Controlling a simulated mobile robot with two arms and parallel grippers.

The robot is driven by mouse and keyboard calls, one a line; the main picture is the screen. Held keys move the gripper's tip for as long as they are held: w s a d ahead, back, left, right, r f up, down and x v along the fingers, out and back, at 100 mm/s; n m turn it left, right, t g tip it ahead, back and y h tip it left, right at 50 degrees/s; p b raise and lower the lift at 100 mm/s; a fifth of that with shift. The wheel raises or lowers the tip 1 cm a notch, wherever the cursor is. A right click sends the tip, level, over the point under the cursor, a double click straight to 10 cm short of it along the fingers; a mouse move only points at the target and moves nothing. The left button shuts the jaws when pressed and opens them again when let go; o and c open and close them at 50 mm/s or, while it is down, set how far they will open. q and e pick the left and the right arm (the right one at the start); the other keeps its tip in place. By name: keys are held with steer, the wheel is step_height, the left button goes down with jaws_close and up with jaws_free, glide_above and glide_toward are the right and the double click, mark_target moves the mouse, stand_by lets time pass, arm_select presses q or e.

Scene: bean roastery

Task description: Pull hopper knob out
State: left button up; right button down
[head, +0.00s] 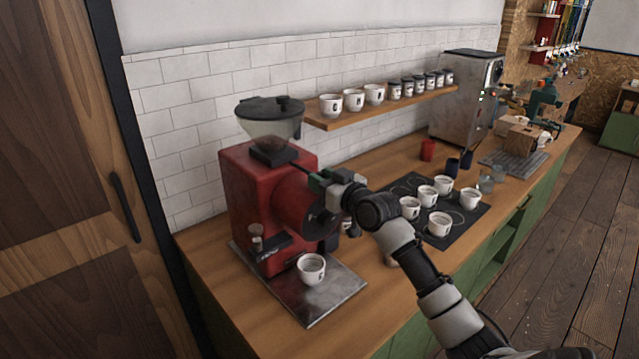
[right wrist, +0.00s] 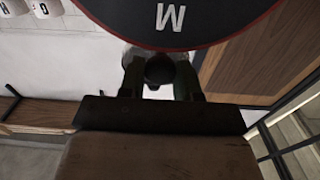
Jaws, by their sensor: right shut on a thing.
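The red grinder (head: 248,195) stands on the wooden counter with a clear hopper (head: 270,127) and dark lid on top. My right gripper (head: 312,178) reaches in from the right at the grinder's upper side, just below the hopper. In the right wrist view the dark round hopper knob (right wrist: 159,70) sits between the two fingers, and the gripper is shut on it. In the head view the knob is mostly hidden by the gripper. My left gripper is not in view.
A white cup (head: 311,268) stands on the metal tray (head: 335,297) below the grinder. Several cups stand on a dark mat (head: 470,218) to the right, beside my arm. A wooden shelf (head: 390,106) with cups and jars runs along the wall.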

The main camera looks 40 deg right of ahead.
steer(key=c, duration=1.1)
jaws_free()
steer(key=shift+f, duration=0.1)
steer(key=o, duration=0.3)
steer(key=shift+s, duration=0.15)
steer(key=shift+s+f, duration=0.1)
steer(key=shift+s, duration=0.25)
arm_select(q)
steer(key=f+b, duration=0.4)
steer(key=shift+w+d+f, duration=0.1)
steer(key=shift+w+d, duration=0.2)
arm_select(e)
steer(key=s, duration=0.6)
steer(key=s+d, duration=0.1)
steer(key=s, duration=0.3)
steer(key=shift+w, duration=0.1)
